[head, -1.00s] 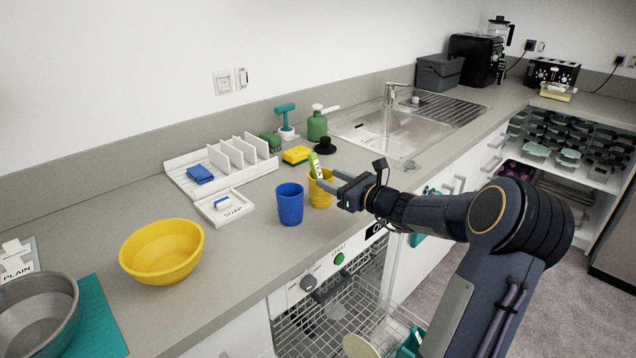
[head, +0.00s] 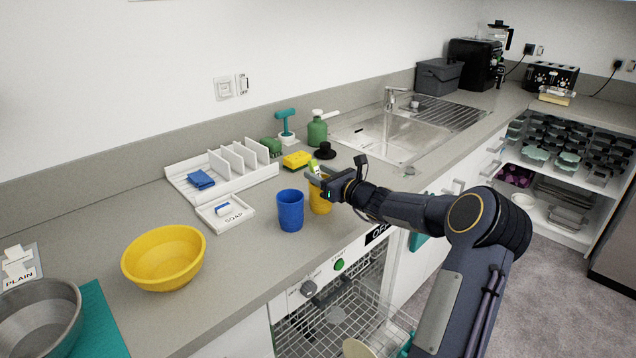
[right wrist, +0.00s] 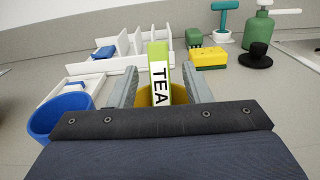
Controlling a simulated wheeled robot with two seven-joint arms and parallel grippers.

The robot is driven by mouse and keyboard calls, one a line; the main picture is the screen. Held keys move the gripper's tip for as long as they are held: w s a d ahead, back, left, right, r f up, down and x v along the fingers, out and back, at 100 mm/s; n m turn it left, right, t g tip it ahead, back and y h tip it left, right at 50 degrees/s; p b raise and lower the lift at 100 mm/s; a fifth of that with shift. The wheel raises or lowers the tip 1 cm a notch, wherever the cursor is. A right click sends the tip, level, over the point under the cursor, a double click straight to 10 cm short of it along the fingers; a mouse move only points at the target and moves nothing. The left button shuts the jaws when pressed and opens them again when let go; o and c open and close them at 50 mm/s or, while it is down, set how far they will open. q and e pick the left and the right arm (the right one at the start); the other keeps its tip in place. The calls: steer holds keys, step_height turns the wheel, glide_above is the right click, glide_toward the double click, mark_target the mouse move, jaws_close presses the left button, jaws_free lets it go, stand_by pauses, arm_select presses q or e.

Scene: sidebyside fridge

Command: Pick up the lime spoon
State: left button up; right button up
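The lime spoon (head: 314,167) stands in a yellow cup (head: 320,202) on the counter; only its upper part shows. In the right wrist view its lime and white handle (right wrist: 159,75) rises upright with a TEA label, and the yellow cup (right wrist: 144,97) shows behind it. My right gripper (head: 314,179) is at the cup's rim. In the right wrist view its two fingers stand open on either side of the handle, with a gap on each side. The spoon's lower end is hidden in the cup. My left gripper is not in view.
A blue cup (head: 290,210) stands close left of the yellow cup. Behind are a soap dish (head: 238,220), a white rack (head: 180,172), a yellow sponge (head: 297,160), a black stopper (head: 325,152) and a green bottle (head: 317,130). An open dishwasher (head: 340,320) is below.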

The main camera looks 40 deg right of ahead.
jaws_close()
arm_select(q)
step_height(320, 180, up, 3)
steer(key=p, duration=0.3)
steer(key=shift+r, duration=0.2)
arm_select(e)
step_height(320, 180, up, 18)
steer(key=shift+s, duration=0.1)
